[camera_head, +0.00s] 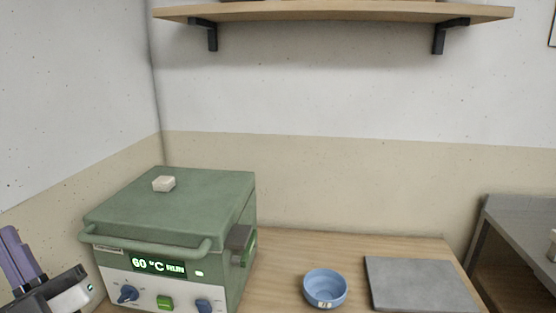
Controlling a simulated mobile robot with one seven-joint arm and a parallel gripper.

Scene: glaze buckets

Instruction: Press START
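A green kiln-like box (170,205) with a front handle stands on the wooden table at the left, its lid down. Its lit display (158,266) reads 60 °C followed by small unclear letters. On the pale front panel below, a green button (165,303) sits between a blue knob (128,294) and another blue control (204,306). The lettering on the green button is too small to read. My gripper (22,255), dark with purple fingers, shows at the lower left edge, left of the box and apart from the button. Whether its fingers are open or shut is unclear.
A small pale block (164,184) lies on the lid. A blue bowl (325,289) and a grey slab (419,285) are on the wooden table (290,262) to the right. A shelf (330,13) hangs above. A grey side table (522,222) stands far right.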

